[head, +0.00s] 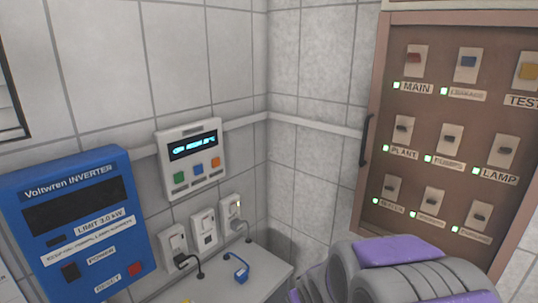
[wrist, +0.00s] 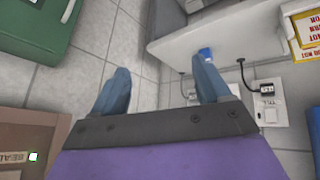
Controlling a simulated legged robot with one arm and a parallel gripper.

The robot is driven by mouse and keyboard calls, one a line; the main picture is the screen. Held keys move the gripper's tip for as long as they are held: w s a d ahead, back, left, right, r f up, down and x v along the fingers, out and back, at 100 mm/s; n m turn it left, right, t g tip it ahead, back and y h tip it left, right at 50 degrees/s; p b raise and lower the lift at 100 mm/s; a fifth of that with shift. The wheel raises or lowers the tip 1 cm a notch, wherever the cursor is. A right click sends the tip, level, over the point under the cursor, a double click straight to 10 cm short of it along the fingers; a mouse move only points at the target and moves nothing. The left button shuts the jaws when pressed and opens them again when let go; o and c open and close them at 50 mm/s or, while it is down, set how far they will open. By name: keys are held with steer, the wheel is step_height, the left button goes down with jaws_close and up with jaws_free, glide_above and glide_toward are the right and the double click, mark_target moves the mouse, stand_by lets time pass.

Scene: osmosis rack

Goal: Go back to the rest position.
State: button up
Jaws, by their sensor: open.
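My gripper (wrist: 158,88) shows in the wrist view with its two blue-grey fingers spread apart and nothing between them. Tiled wall or floor and the edge of a white shelf show beyond the fingers. In the head view, a purple and grey part of my arm (head: 400,270) fills the bottom right, in front of the lower part of the brown switch panel (head: 385,230). The fingers are not visible in the head view.
A blue inverter (head: 75,225) and a display box with coloured buttons (head: 192,158) are on the left wall. Sockets (head: 203,230) sit above a white shelf (head: 262,262) bearing a blue plug (head: 238,268). A green case (wrist: 35,40) shows in the wrist view.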

steer(key=s+d+r+m+g, duration=0.1)
steer(key=s+r+g, duration=0.1)
steer(key=s, duration=0.9)
steer(key=s+d+r+m+g, duration=0.2)
steer(key=s+r+g, duration=0.1)
steer(key=s, duration=0.9)
steer(key=s+d+r+m+g, duration=0.1)
steer(key=s+r+g, duration=0.2)
steer(key=s, duration=0.8)
steer(key=shift+s+d+g+h, duration=0.3)
steer(key=shift+s+d, duration=0.05)
